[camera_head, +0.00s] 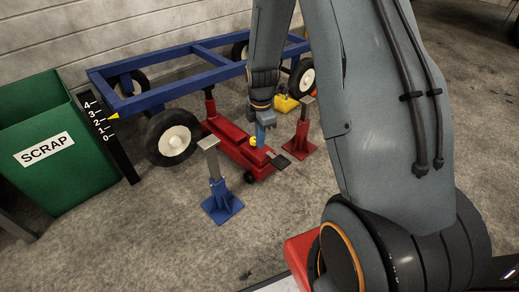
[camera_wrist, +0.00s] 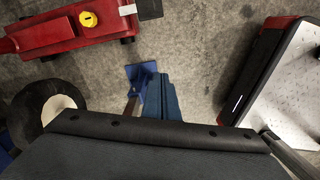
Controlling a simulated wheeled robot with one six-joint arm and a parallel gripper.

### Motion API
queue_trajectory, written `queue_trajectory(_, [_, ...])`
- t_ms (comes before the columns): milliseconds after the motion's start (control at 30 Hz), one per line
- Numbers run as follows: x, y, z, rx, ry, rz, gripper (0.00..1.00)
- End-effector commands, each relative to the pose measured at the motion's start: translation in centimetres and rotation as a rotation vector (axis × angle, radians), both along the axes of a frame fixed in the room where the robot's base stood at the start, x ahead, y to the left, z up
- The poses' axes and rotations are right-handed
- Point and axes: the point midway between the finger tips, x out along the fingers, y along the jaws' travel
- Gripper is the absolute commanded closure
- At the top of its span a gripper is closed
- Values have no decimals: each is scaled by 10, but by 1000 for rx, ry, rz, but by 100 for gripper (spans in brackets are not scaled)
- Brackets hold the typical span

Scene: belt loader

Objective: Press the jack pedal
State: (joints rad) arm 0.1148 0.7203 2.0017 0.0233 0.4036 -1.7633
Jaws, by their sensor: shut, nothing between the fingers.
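The red floor jack (camera_head: 228,139) lies low on the floor, its lift post up at the blue cart frame (camera_head: 150,97). Its dark pedal (camera_head: 281,161) sticks out at the near right end. The jack also shows at the top left of the wrist view (camera_wrist: 40,35), with the pedal (camera_wrist: 150,8) at the top edge. A yellow knob (camera_head: 253,141) sits on the jack. My gripper (camera_head: 262,141), with blue fingers, points down and is shut and empty. In the head view it overlaps the jack; its height above it is unclear. The wrist view shows the fingers (camera_wrist: 161,95) apart from the pedal.
A blue jack stand (camera_head: 219,190) stands nearer, and a red jack stand (camera_head: 302,128) stands right of the jack. A yellow block (camera_head: 285,104) lies behind. A green scrap bin (camera_head: 50,150) and a height scale with yellow pointer (camera_head: 112,116) stand left. The near floor is mostly clear.

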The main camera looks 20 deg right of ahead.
Motion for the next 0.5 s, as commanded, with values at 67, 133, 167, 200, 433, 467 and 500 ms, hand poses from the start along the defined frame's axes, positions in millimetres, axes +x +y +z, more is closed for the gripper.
queue_trajectory(67, [-13,54,36,7,-6,-91,100])
queue_trajectory(133, [-32,95,62,15,-7,-194,100])
queue_trajectory(167, [-41,111,72,18,-6,-236,100])
queue_trajectory(200, [-55,132,85,23,-4,-295,100])
queue_trajectory(433, [-157,226,149,49,13,-623,100])
queue_trajectory(467, [-171,234,155,52,16,-663,100])
queue_trajectory(500, [-190,243,163,55,21,-716,100])
